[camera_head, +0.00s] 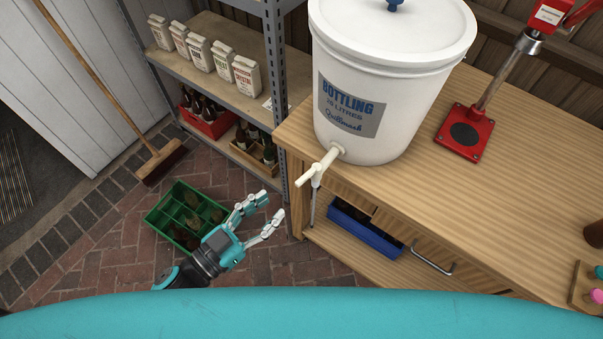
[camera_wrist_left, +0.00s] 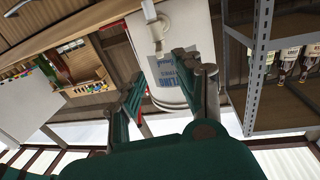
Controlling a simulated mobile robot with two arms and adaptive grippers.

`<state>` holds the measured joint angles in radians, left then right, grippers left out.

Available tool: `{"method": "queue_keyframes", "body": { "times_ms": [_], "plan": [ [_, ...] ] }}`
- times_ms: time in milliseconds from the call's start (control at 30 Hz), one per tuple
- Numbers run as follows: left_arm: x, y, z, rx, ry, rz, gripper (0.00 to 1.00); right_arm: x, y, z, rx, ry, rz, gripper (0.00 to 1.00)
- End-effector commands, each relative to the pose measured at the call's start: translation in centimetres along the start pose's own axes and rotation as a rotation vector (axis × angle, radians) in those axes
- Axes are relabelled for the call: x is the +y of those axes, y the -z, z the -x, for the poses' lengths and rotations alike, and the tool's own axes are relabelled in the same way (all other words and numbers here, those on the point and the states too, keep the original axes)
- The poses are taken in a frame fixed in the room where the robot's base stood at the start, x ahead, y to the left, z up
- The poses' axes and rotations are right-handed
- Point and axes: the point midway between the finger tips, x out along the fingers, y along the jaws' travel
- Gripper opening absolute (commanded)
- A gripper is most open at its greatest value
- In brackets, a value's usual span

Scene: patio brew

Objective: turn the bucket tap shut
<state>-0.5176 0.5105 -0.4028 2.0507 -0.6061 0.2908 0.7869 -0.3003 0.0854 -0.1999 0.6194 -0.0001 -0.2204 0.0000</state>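The white bottling bucket (camera_head: 385,85) stands on the wooden workbench (camera_head: 480,210) near its left end. Its cream tap (camera_head: 320,171) sticks out low on the front, past the bench edge, with a thin wand hanging below. The bucket (camera_wrist_left: 172,68) and tap (camera_wrist_left: 157,30) also show in the left wrist view, upside down and beyond the fingers. My left gripper (camera_head: 274,211) is open and empty, to the left of and below the tap, apart from it. The left gripper fingers (camera_wrist_left: 160,85) stand spread in the wrist view. My right gripper is not in view.
A metal shelf (camera_head: 275,70) with paper bags and bottle crates stands left of the bench. A green crate (camera_head: 160,222) and a broom (camera_head: 160,160) are on the brick floor. A blue crate (camera_head: 375,240) sits under the bench. A red capper (camera_head: 465,132) stands right of the bucket.

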Motion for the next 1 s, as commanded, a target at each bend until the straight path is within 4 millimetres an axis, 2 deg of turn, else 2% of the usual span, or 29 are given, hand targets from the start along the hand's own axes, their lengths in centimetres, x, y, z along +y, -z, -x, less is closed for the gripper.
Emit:
{"method": "queue_keyframes", "body": {
  "times_ms": [33, 200, 433, 600, 900, 1000],
  "plan": [
    [-0.1, 0.5, -1.3, 0.004, 0.001, -0.001, 0.35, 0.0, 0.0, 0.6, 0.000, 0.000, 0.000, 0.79],
    [0.0, 0.4, -5.0, 0.003, 0.000, -0.001, 0.35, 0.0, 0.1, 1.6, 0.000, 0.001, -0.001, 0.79],
    [0.0, 0.1, -8.7, 0.000, 0.001, 0.001, 0.35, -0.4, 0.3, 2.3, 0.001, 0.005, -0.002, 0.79],
    [0.0, 0.0, -9.9, -0.001, 0.001, 0.000, 0.35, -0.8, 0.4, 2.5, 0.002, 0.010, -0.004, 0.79],
    [0.0, 0.0, -10.1, -0.001, 0.001, 0.000, 0.35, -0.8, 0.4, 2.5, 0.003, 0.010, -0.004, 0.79],
    [0.0, 0.0, -10.1, -0.001, 0.001, 0.000, 0.23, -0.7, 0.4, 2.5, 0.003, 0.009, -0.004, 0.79]
  ]
}}
